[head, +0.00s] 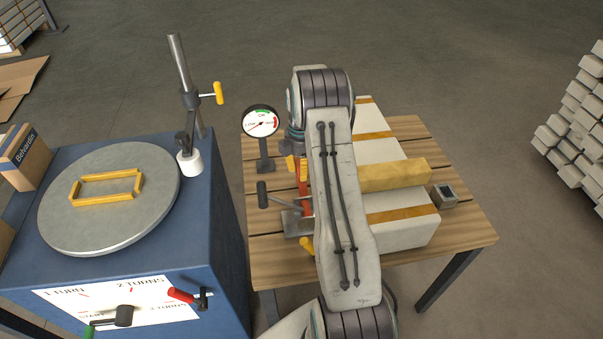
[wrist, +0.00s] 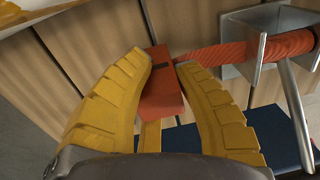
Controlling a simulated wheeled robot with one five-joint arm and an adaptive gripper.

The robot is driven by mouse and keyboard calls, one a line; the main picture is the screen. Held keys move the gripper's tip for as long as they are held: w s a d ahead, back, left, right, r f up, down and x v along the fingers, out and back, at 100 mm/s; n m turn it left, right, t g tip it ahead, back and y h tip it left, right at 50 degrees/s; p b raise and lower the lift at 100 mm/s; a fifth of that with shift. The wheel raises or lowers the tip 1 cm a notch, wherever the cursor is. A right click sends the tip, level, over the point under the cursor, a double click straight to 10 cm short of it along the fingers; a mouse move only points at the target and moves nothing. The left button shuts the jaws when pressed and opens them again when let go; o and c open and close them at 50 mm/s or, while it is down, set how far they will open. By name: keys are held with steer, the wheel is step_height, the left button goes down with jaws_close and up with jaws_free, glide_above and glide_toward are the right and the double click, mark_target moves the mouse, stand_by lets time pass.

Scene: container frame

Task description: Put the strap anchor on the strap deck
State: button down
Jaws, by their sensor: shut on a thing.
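The strap anchor, an orange-red block (wrist: 160,95), is between the yellow fingers of my gripper (wrist: 164,64) in the wrist view. The gripper is shut on it. An orange strap (wrist: 235,54) runs from beside the block to a grey metal bracket (wrist: 232,30) at the upper right. In the head view, some of the red strap (head: 304,203) shows beside my arm, which hides most of the gripper and the anchor. The wooden slatted table top (head: 270,245) lies below; I cannot tell for certain which surface is the strap deck.
A white crate (head: 415,233) with brown bands and a yellow bar (head: 395,176) fills the table's right part. A dial gauge (head: 261,122) stands at the back left. A lever with a black knob (head: 262,190) projects left. A blue cabinet (head: 220,230) carries a round plate (head: 75,228).

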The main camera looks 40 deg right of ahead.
steer(key=shift+f, duration=0.75)
steer(key=shift+f, duration=0.15)
steer(key=c, duration=1.1)
jaws_free()
steer(key=shift+o, duration=0.2)
